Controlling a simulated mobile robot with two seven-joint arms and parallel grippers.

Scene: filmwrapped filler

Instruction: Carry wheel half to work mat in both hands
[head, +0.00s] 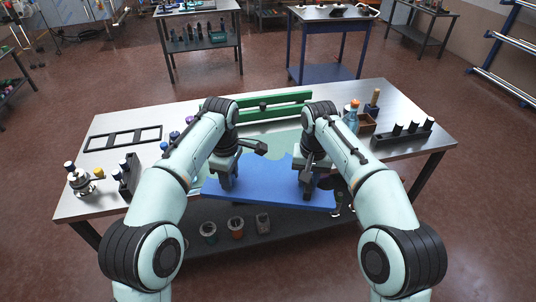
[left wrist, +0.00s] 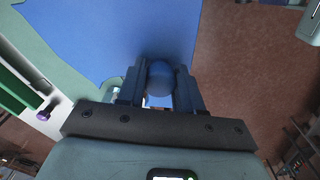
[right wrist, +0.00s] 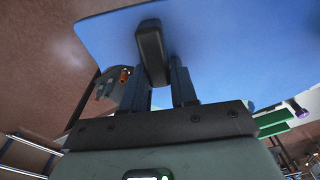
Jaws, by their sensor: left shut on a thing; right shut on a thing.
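The wheel half is a wide blue panel (head: 266,188) with a wavy far edge, held level across the front of the table. Its front part hangs past the table's front edge. My left gripper (head: 226,184) is shut on it near its left end; the left wrist view shows a rounded blue grip (left wrist: 160,78) between the fingers. My right gripper (head: 306,183) is shut on it near its right end; the right wrist view shows a dark bar-like grip (right wrist: 151,52) at the fingers. The pale green work mat (head: 285,142) lies behind and partly under the panel. Whether they touch is unclear.
A green rail (head: 275,107) stands behind the mat. A black frame (head: 124,138) and a metal fitting (head: 82,181) are at left. A blue bottle (head: 352,118), a wooden box (head: 368,124) and a black rack (head: 402,134) are at right. Cups (head: 236,227) stand on the lower shelf.

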